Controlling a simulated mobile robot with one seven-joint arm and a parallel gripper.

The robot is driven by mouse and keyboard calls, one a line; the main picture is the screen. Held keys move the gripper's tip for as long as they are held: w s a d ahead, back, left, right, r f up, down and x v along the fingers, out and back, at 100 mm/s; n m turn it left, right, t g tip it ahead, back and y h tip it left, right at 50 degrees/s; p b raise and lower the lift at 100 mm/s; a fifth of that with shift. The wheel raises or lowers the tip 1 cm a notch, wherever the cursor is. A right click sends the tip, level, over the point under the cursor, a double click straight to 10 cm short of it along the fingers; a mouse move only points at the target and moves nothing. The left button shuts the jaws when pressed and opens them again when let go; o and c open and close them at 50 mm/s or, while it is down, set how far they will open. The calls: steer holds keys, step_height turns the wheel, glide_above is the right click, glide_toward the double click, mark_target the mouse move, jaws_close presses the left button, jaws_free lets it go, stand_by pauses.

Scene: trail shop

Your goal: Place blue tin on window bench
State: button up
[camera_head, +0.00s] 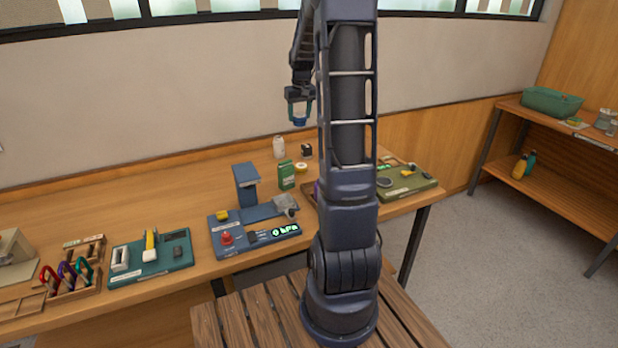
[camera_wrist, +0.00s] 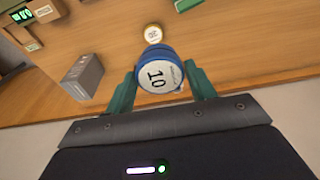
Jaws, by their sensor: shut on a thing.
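The blue tin (camera_wrist: 158,72) has a white round face marked 10. In the wrist view it sits between the teal fingers of my gripper (camera_wrist: 160,85), which are shut on it. In the head view my gripper (camera_head: 300,100) hangs in the air over the back of the bench, and the blue tin (camera_head: 299,119) shows at its lower end. The long wooden window bench (camera_head: 120,215) runs along the wall below the window. Its bare wood also shows in the wrist view (camera_wrist: 235,40), apart from the tin.
On the bench near the tin stand a white jar (camera_head: 279,148), a green box (camera_head: 286,176), a small dark box (camera_head: 306,150) and a yellow-and-white tin (camera_head: 301,167). The back left of the bench is clear.

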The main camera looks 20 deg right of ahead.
steer(key=s+d, duration=0.2)
steer(key=d, duration=0.3)
steer(key=f, duration=2.5)
steer(key=shift+s+a, duration=0.1)
steer(key=shift+a, duration=0.25)
steer(key=shift+f, duration=0.15)
steer(key=o, duration=1)
